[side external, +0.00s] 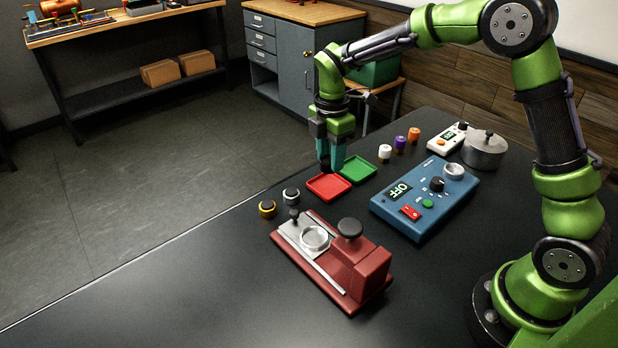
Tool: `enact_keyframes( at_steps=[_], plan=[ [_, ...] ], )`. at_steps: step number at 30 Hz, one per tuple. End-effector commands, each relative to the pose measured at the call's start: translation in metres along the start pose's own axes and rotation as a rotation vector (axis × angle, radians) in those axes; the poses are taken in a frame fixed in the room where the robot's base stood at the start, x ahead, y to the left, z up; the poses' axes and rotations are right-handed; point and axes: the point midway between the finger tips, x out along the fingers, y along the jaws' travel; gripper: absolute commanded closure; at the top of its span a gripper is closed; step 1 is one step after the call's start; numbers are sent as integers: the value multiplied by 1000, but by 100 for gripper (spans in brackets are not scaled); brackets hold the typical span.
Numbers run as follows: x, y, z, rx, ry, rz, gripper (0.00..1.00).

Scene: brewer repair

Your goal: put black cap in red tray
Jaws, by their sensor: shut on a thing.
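My gripper (333,160) points down above the far edge of the red tray (328,187), with its teal fingers close together. A small dark piece (325,166) shows at the fingertips, mostly hidden by the fingers; it appears to be the black cap, held above the tray. The red tray is shallow and square, and its visible floor is empty. It lies on the dark table left of a similar green tray (358,169).
Two black-topped round pieces, one yellow-ringed (267,208) and one silver-ringed (291,195), stand left of the red tray. A red brewer-like fixture (352,268) is in front, a blue control box (424,197) to the right. White, purple and orange caps (414,134) stand behind.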

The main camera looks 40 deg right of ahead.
Motion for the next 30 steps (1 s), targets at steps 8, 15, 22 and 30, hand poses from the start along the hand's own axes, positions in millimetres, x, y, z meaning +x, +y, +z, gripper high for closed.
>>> enact_keyframes(
  at_steps=[8, 15, 22, 30],
  plan=[
    [-3, 38, 33, -83, 3, 25, 92],
    [39, 37, 32, -106, 3, 19, 92],
    [63, 37, 32, -104, 3, 20, 92],
    [94, 38, 32, -103, 3, 21, 92]
  ],
)
